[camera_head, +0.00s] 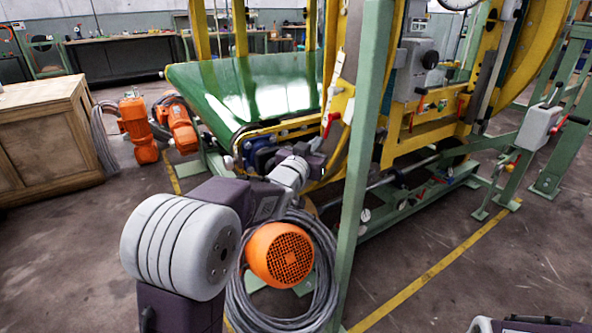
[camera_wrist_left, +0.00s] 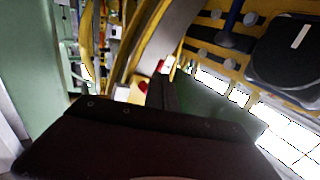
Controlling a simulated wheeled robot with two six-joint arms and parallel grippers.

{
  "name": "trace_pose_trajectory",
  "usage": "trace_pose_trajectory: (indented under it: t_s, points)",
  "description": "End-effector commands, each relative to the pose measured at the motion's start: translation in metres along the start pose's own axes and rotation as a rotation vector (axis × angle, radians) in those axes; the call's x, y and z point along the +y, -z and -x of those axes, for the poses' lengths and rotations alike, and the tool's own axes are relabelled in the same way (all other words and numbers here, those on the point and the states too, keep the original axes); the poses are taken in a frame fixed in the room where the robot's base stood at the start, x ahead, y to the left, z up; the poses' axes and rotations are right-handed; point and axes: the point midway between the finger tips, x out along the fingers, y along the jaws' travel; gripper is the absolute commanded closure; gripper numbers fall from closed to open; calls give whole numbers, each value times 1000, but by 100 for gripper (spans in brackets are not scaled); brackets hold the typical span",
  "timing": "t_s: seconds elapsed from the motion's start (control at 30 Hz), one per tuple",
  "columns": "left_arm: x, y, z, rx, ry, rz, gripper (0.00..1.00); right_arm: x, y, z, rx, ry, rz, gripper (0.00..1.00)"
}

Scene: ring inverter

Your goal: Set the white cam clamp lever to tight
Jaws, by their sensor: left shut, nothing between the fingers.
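My left gripper (camera_head: 318,146) is shut and empty. It reaches in from the left to the yellow machine frame, just below a small red handle (camera_head: 330,122). A small white part (camera_head: 348,110) sits right beside that handle on the frame; I cannot tell for sure whether it is the cam clamp lever or how it is set. In the left wrist view the dark fingers (camera_wrist_left: 168,92) point at the frame, with a red part (camera_wrist_left: 143,86) close to their left. Contact cannot be told. My right gripper is out of view; only a bit of that arm shows at bottom right.
A green post (camera_head: 362,150) stands upright just right of my left gripper. The green conveyor belt (camera_head: 245,90) lies behind it. An orange motor (camera_head: 285,254) and coiled grey hose (camera_head: 318,265) lie below my left arm. The floor at right front is clear.

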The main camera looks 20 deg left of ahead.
Motion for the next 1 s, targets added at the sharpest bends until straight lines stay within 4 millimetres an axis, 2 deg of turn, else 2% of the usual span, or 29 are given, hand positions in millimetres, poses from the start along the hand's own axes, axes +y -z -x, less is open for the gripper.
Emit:
trace_pose_trajectory:
  t_s: [0.4, 0.5, 0.83, 0.87, 0.93, 0.97, 1.0]
  points:
    - [0, -2, 81, -2, 1, -1, 100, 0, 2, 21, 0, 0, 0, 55]
    - [-1, -4, 94, -2, 1, -1, 100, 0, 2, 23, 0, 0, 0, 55]
    - [0, -6, 100, -1, -1, -1, 100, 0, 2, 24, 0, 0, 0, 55]
    - [2, -4, 100, -2, -5, -1, 100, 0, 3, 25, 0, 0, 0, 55]
    - [18, 3, 98, -15, -42, 3, 100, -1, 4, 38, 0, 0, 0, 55]
    - [27, -5, 99, -58, -52, 18, 100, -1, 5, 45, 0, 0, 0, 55]
    - [29, -31, 103, -153, -41, 31, 100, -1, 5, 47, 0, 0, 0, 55]
